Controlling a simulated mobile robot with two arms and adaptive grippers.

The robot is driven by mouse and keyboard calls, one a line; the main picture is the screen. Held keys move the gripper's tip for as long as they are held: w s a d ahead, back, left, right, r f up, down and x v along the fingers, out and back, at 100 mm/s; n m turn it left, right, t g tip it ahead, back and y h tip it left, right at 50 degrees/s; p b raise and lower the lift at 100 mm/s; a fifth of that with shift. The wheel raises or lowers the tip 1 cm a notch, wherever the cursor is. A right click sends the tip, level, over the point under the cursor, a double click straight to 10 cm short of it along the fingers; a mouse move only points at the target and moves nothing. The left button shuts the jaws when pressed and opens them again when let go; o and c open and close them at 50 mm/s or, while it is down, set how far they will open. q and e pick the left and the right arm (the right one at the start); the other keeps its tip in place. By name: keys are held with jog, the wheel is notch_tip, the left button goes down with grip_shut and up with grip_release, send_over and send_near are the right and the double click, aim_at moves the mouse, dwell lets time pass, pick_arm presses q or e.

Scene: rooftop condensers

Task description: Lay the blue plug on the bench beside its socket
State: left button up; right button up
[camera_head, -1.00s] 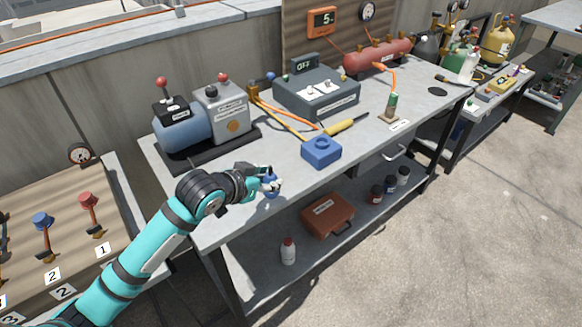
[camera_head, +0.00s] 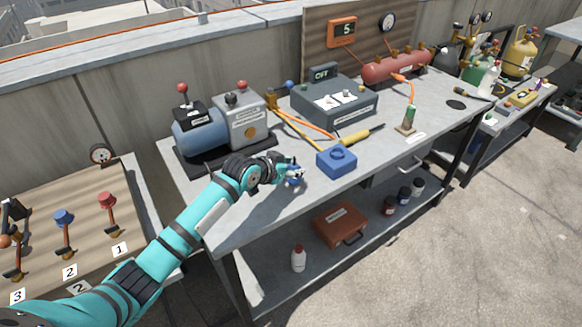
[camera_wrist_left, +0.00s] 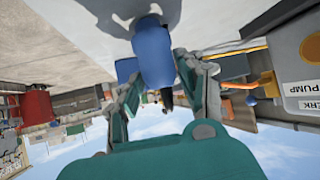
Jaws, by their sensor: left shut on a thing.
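My left gripper (camera_head: 291,174) is above the front part of the bench (camera_head: 240,213), a little left of the blue socket box (camera_head: 336,163). It is shut on the blue plug (camera_head: 296,181), which is mostly hidden by the fingers in the head view. In the left wrist view the blue plug (camera_wrist_left: 152,52) sits between the two fingers, with a dark tip showing. Its far end is close to the grey bench surface, and a shadow lies there; I cannot tell if it touches. My right gripper is not in view.
A yellow-handled screwdriver (camera_head: 355,137) lies behind the socket box. A pump (camera_head: 241,122) stands at the left and a grey switch box (camera_head: 335,102) at the back. Bare bench lies in front of the pump and right of the socket box.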

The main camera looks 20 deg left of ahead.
pick_arm(q)
jog(key=shift+r, duration=0.1)
jog(key=o, duration=1.2)
jog(key=shift+s+r, duration=0.1)
jog(key=shift+s, duration=0.05)
jog(key=v, duration=1.1)
jog(key=shift+s+a+r, duration=0.2)
jog(key=shift+s, duration=0.05)
